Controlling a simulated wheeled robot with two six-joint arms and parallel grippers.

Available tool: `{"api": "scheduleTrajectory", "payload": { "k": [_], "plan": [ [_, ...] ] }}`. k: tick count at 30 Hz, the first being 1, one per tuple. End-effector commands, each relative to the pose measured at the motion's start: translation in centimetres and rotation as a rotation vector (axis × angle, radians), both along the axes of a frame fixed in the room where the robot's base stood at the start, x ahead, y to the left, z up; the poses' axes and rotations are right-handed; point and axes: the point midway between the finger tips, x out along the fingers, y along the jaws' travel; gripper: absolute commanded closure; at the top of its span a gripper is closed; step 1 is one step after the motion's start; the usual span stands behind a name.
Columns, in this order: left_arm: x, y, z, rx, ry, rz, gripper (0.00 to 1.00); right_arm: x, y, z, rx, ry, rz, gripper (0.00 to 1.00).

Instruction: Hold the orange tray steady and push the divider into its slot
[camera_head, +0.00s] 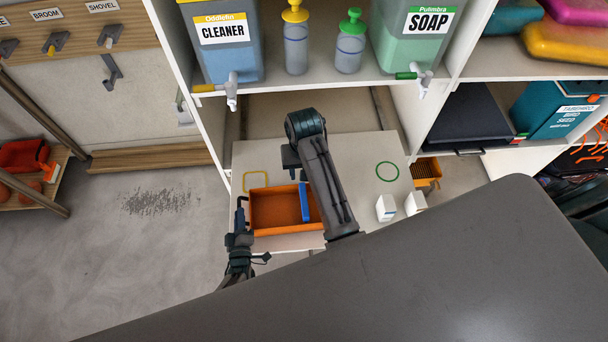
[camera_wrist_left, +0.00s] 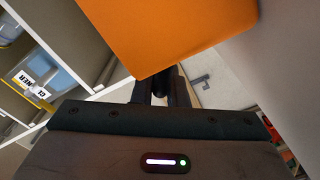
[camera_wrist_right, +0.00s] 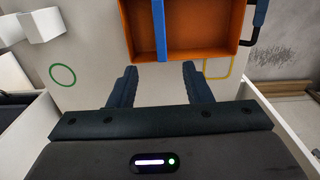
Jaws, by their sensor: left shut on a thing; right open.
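The orange tray (camera_head: 275,208) stands on a pale surface in the lower bay of the shelf. The blue divider (camera_head: 304,203) is upright across the tray, nearer its right end in the head view; how deep it sits I cannot tell. It also shows in the right wrist view (camera_wrist_right: 160,30). My left gripper (camera_head: 241,222) is shut on the tray's dark handle at the left end; the tray wall (camera_wrist_left: 170,30) fills the top of the left wrist view. My right gripper (camera_wrist_right: 158,76) is open and empty, just behind the tray and lined up with the divider, apart from it.
A green ring (camera_head: 387,171) and a yellow outline (camera_head: 255,181) mark the pale surface. White cartons (camera_head: 386,208) stand to the right of the tray. The upper shelf holds a cleaner jug (camera_head: 222,55), a soap jug (camera_head: 415,50) and pump bottles above the tray.

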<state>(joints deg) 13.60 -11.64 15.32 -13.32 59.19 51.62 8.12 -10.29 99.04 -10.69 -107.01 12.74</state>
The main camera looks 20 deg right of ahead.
Motion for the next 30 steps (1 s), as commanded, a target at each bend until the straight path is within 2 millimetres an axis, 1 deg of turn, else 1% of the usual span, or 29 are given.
{"api": "scheduleTrajectory", "payload": {
  "k": [1, 5, 13, 14, 15, 17, 18, 26, 30],
  "plan": [
    [-0.1, 0.0, -0.1, 0.000, 0.002, 0.000, 1.00, 0.1, 0.0, 0.5, 0.000, -0.002, 0.000, 0.55],
    [-0.1, 0.0, -0.1, 0.000, 0.002, 0.000, 1.00, 0.0, 0.0, 1.4, 0.001, -0.001, 0.001, 0.55],
    [-0.1, 0.0, -0.1, 0.000, 0.002, 0.000, 1.00, 0.0, 0.0, 1.5, 0.000, 0.000, 0.001, 0.55],
    [-0.1, 0.0, -0.1, 0.000, 0.002, 0.000, 0.83, 0.0, 0.0, 1.5, 0.000, 0.000, 0.001, 0.55],
    [-0.1, 0.0, -0.1, 0.000, 0.002, 0.000, 0.75, 0.0, 0.0, 1.5, 0.000, 0.000, 0.001, 0.55],
    [-0.1, 0.0, -0.1, 0.000, 0.002, 0.000, 0.64, 0.0, 0.0, 1.5, 0.000, 0.000, 0.001, 0.55],
    [0.0, 0.0, -0.1, -0.001, 0.002, 0.000, 0.62, 0.0, 0.0, 1.5, 0.000, 0.000, 0.001, 0.55],
    [0.0, 0.0, 0.0, 0.000, 0.000, 0.000, 0.62, 0.0, 0.0, 1.5, 0.000, 0.000, 0.001, 0.55],
    [-0.5, 0.1, -0.1, 0.000, 0.000, 0.000, 0.62, 0.0, 0.0, 1.5, 0.001, 0.000, 0.000, 0.55]
  ]
}}
